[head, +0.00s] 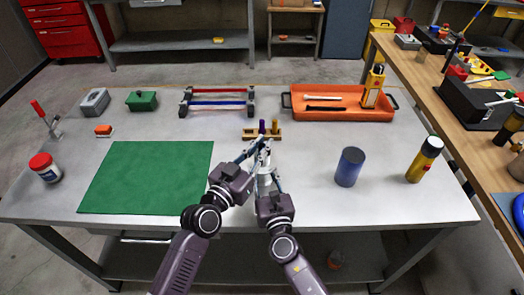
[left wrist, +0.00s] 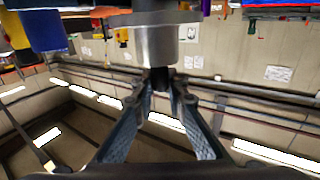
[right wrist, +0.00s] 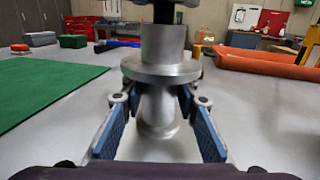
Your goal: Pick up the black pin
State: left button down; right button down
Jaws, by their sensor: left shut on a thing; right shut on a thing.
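A silver flanged metal part (right wrist: 162,70) stands upright near the table's front middle; in the head view (head: 264,180) the arms partly cover it. The black pin (right wrist: 164,12) sticks up from its top. My left gripper (head: 259,147) is shut on the pin, its fingertips around the dark shaft in the left wrist view (left wrist: 161,78), which is upside down. The pin's lower end is hidden. My right gripper (right wrist: 161,100) is shut on the silver part just below its flange.
Behind the grippers is a small wooden holder (head: 249,134) with a purple and a gold peg. A green mat (head: 150,175) lies left. A blue cylinder (head: 350,167) and yellow bottle (head: 424,160) stand right. An orange tray (head: 338,112) lies behind them.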

aim_at(262, 145)
pick_arm(q)
notch_tip(262, 145, up, 10)
jog(key=shift+r, duration=0.1)
dwell(0.4)
pick_arm(e)
jog(key=c, duration=1.4)
grip_release()
jog(key=shift+s, duration=0.1)
